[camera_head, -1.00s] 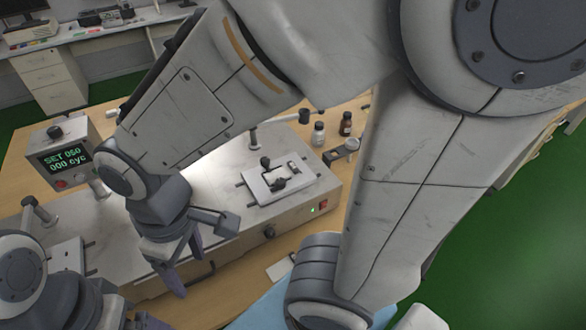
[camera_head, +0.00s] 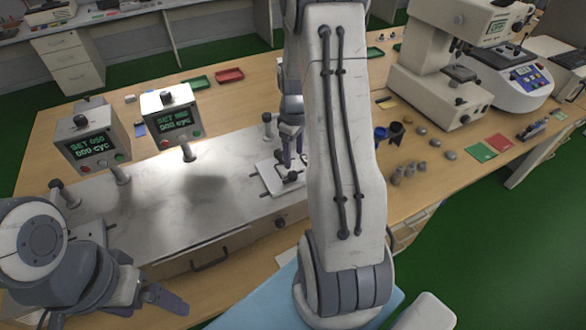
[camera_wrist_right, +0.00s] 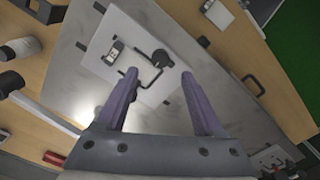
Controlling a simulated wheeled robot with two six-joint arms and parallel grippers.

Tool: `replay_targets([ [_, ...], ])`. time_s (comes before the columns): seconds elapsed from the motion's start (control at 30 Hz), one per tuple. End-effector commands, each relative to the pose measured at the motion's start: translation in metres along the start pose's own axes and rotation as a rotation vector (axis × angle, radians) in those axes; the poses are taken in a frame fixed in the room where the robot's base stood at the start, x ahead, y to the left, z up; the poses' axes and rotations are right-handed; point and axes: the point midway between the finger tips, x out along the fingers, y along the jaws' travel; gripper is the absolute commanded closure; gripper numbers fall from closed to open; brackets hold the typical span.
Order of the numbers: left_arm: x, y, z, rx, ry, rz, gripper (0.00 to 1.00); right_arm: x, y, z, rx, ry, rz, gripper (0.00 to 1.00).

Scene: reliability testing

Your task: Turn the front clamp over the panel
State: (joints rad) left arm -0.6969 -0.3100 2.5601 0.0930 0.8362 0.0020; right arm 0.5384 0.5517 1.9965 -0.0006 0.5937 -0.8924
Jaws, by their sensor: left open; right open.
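A white plate (camera_head: 267,176) lies on the metal bench top, with dark clamp parts (camera_head: 291,177) on it. In the right wrist view the plate (camera_wrist_right: 118,22) carries a black-knobbed clamp (camera_wrist_right: 160,57) with a bent dark bar, and a small light block (camera_wrist_right: 113,54). I cannot tell which part is the front clamp. My right gripper (camera_head: 292,158) is open above the plate. In the right wrist view its fingertips (camera_wrist_right: 158,74) stand either side of the clamp, with nothing visibly gripped. My left gripper (camera_head: 165,300) is low at the left, near the bench front; its fingers are partly hidden.
Another light plate (camera_head: 92,232) lies near my left arm. The bench middle is clear.

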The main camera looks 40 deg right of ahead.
Motion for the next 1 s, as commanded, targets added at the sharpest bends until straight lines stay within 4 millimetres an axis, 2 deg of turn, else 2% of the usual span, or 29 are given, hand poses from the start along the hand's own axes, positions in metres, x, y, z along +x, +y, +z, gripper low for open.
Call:
replay_targets([
  [0.2, -0.011, 0.001, -0.001, -0.001, 0.0, 0.0, 0.04, 0.041, -0.002, 0.0, 0.0, -0.004, -0.005, 0.31],
  [0.4, -0.016, 0.001, -0.001, -0.001, 0.0, 0.0, 0.04, 0.066, -0.001, 0.0, 0.0, -0.002, -0.002, 0.31],
  [0.77, -0.017, 0.001, -0.001, -0.001, 0.0, 0.0, 0.04, 0.074, -0.001, -0.001, 0.001, 0.001, 0.0, 0.31],
  [0.8, -0.017, 0.001, -0.001, -0.001, 0.0, 0.0, 0.04, 0.074, -0.001, -0.001, 0.001, 0.001, 0.0, 0.35],
  [0.97, -0.017, 0.001, -0.001, -0.001, 0.0, 0.0, 0.04, 0.074, -0.001, -0.001, 0.001, 0.001, 0.0, 0.96],
  [1.0, -0.017, 0.001, -0.001, -0.001, 0.0, 0.0, 0.04, 0.074, -0.001, -0.001, 0.001, 0.001, 0.0, 1.0],
])
